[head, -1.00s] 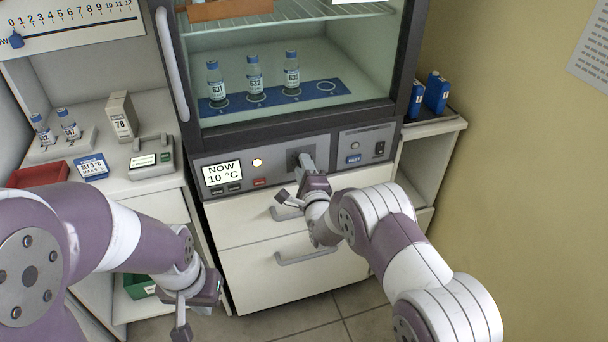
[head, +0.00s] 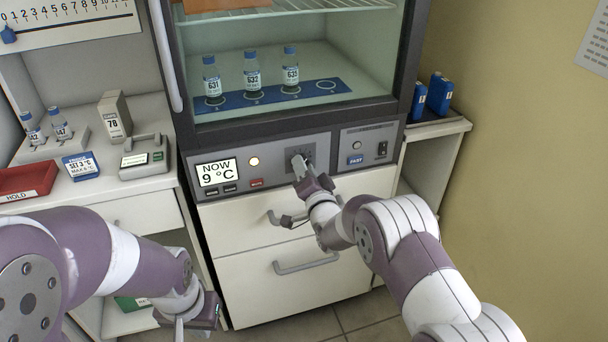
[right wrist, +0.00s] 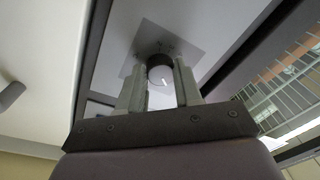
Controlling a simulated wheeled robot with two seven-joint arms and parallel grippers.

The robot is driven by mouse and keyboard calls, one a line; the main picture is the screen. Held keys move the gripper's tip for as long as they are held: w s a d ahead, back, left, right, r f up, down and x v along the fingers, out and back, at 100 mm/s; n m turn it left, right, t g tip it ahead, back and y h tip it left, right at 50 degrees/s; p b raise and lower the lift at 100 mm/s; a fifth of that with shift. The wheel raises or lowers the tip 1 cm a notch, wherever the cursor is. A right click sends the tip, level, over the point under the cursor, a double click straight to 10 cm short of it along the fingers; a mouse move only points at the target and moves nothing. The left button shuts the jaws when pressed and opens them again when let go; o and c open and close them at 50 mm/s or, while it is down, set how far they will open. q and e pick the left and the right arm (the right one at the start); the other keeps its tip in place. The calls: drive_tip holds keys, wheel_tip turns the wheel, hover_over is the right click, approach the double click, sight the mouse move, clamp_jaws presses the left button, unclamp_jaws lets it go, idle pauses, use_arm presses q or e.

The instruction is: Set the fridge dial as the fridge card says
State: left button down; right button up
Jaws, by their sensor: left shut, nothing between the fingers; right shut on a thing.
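The fridge display (head: 217,172) reads NOW 9 °C. The fridge card (head: 81,166), blue and white, stands on the left counter and reads SET 3 °C, with a smaller line below that I cannot read surely. The fridge dial (right wrist: 160,72) is a dark round knob on a grey square plate. My right gripper (head: 299,167) is shut on the dial, one finger on each side in the right wrist view; it mostly hides the dial in the head view. My left gripper (head: 192,318) is shut and empty, low at the left before the drawers.
Labelled bottles (head: 251,70) stand on a blue strip inside the fridge. A red HOLD tray (head: 28,180), a grey box marked 78 (head: 114,117) and a small device (head: 144,158) sit on the left counter. Drawer handles (head: 306,264) jut out below the panel.

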drive_tip(key=shift+w+d+n+g+y+b, duration=0.15)
drive_tip(key=shift+n+g+b, duration=0.2)
drive_tip(key=shift+n+b, duration=2.9)
drive_tip(key=shift+s+d+n+g+y+b, duration=0.2)
drive_tip(key=shift+n+b, duration=0.75)
drive_tip(key=shift+n, duration=4.55)
drive_tip(key=shift+w+n+g+y+b, duration=0.15)
drive_tip(key=shift+n+g+b, duration=0.3)
drive_tip(key=shift+n+b, duration=2.8)
drive_tip(key=shift+r+n+p, duration=0.1)
drive_tip(key=shift+n+p, duration=0.95)
drive_tip(key=shift+n, duration=0.15)
drive_tip(key=o, duration=1)
drive_tip(key=shift+o, duration=0.2)
drive_tip(key=shift+r, duration=0.1)
drive_tip(key=p+v, duration=0.1)
drive_tip(key=v, duration=1.1)
drive_tip(key=shift+s+p, duration=0.3)
drive_tip(key=shift+s, duration=0.05)
drive_tip(key=shift+d, duration=0.1)
